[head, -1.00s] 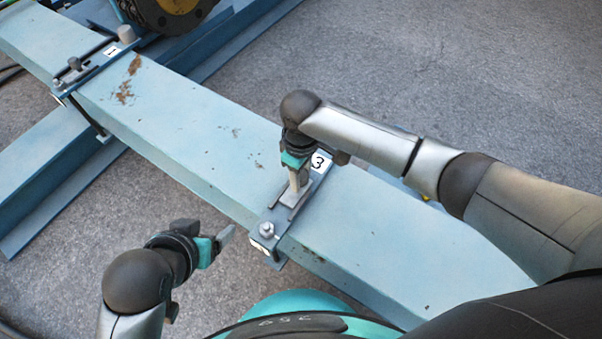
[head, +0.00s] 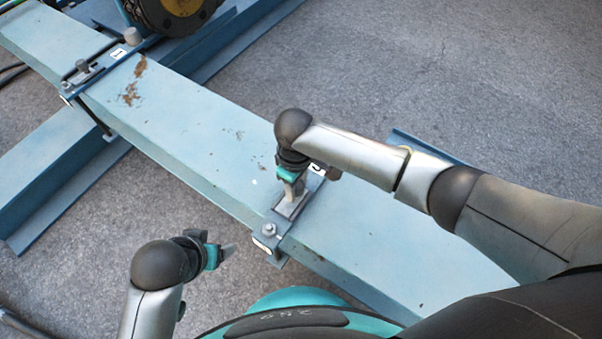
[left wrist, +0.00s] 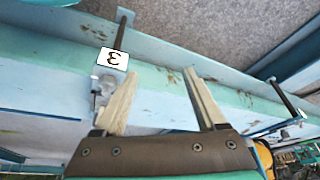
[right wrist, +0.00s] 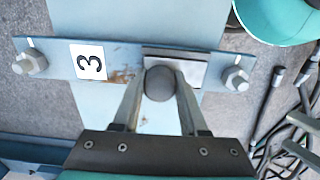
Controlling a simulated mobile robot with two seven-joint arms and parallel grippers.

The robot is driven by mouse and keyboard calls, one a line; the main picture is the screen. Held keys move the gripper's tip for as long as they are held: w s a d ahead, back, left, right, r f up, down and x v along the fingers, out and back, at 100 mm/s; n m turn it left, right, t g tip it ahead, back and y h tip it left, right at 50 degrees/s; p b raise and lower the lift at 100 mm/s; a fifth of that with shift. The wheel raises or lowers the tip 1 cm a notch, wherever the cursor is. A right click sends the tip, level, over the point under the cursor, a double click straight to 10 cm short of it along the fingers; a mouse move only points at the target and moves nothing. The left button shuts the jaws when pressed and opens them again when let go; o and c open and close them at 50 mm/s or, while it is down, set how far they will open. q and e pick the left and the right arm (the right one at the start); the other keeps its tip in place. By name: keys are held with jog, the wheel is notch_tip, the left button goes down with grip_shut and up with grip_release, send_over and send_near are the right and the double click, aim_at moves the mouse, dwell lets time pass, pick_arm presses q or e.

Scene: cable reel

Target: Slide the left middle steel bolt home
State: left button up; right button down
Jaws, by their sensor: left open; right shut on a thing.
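The bracket marked 3 (head: 265,243) lies across the blue beam, with a hex nut at each end in the right wrist view. On it is a pale steel bolt plate (right wrist: 190,68) with a round grey knob (right wrist: 159,83). My right gripper (head: 291,192) is shut on the knob from above; it also shows in the right wrist view (right wrist: 158,95). The knob is nearer the bracket's near nut (right wrist: 236,79) than its far nut (right wrist: 30,65).
The blue beam (head: 190,115) runs from upper left to lower right, with rust patches. Another bracket marked 1 (head: 118,53) and a dark reel part (head: 172,12) are at the upper left. Dark cables (right wrist: 275,100) lie on the floor in the right wrist view.

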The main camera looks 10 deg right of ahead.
aim_at(289, 203)
jog(key=shift+s+a+p, duration=0.95)
jog(key=shift+s+p, duration=0.15)
jog(key=shift+p, duration=0.15)
pick_arm(q)
notch_tip(289, 203, down, 6)
jog(key=s+g, duration=0.1)
jog(key=s, duration=0.1)
jog(key=shift+a, duration=0.3)
pick_arm(e)
jog(key=shift+s+a, duration=0.1)
jog(key=shift+c, duration=2.2)
grip_release()
pick_arm(q)
jog(key=shift+r, duration=0.1)
